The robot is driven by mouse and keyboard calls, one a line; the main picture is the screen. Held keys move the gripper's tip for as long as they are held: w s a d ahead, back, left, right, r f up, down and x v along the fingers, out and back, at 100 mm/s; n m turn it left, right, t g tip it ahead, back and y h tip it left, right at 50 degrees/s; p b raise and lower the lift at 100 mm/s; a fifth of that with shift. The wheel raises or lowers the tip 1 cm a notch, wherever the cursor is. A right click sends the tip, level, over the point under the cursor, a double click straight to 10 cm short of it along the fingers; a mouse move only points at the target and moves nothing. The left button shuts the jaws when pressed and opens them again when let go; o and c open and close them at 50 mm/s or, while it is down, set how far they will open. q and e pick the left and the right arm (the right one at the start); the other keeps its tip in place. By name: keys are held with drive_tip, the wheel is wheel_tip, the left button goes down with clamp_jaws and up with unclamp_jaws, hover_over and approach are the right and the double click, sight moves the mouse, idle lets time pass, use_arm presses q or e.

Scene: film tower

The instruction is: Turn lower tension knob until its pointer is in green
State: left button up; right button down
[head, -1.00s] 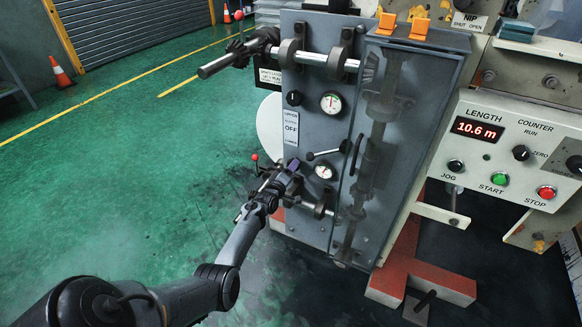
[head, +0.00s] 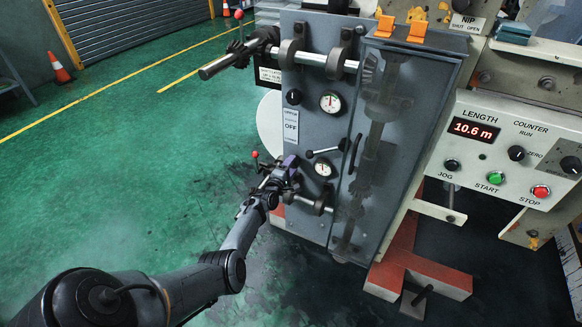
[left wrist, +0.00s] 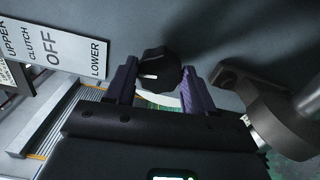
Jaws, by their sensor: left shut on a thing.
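My left gripper (head: 287,166) is at the grey machine panel, left of the lower dial. In the left wrist view its two purple fingers (left wrist: 160,88) sit on either side of the black lower tension knob (left wrist: 160,66) and are shut on it. The knob's white mark shows near its lower left. In the head view the gripper hides this knob. The lower dial (head: 323,169) has a white face; its needle appears to point roughly upward, but it is too small to tell surely whether it is in green. My right gripper is not in view.
An upper knob (head: 293,97) and upper dial (head: 332,103) sit higher on the panel. A dark roller bracket (left wrist: 265,105) stands close right of the fingers. Open green floor lies left.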

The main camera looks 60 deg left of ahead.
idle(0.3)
use_arm(q)
drive_tip(key=o, duration=1)
drive_tip(key=shift+o, duration=0.2)
drive_tip(key=p+v, duration=0.6)
drive_tip(key=v, duration=0.4)
drive_tip(key=shift+s+d, duration=0.2)
drive_tip(key=shift+s, duration=0.15)
